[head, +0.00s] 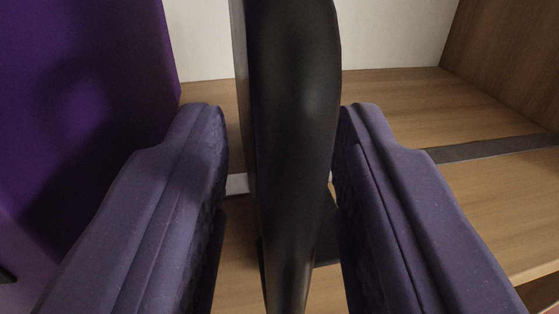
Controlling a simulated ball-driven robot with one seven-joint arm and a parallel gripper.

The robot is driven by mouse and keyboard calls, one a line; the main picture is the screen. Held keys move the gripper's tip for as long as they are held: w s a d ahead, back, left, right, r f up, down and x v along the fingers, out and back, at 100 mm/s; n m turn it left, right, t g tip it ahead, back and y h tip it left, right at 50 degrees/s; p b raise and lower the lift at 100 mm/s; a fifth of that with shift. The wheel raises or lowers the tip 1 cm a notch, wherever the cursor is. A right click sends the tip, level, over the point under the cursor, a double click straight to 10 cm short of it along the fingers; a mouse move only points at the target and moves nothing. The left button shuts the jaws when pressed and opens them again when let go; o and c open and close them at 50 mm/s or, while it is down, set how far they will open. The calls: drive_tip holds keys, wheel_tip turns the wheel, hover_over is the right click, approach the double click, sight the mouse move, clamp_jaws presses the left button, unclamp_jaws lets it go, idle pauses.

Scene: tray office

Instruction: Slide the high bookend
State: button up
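The bookend (293,110) is a tall, glossy black upright in the middle of the head view, standing on a wooden shelf; its top is cut off by the picture's upper edge. My gripper (282,112) has two purple padded fingers, one on each side of the bookend. A clear gap shows between the left finger and the bookend. The right finger is very close to the bookend's right side; I cannot tell whether it touches. The gripper is open around the bookend.
A dark grey strip (490,148) runs across the wooden shelf (400,100) on the right. A large purple surface (85,90) stands close on the left. A wooden side wall (510,60) is at the right, a pale back wall (390,35) behind. The shelf right of the bookend is clear.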

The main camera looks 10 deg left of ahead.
drive_tip(key=s, duration=0.2)
drive_tip(key=s+b, duration=0.1)
drive_tip(key=s, duration=0.2)
drive_tip(key=s+d, duration=0.1)
drive_tip(key=s, duration=0.1)
drive_tip(key=shift+s, duration=0.35)
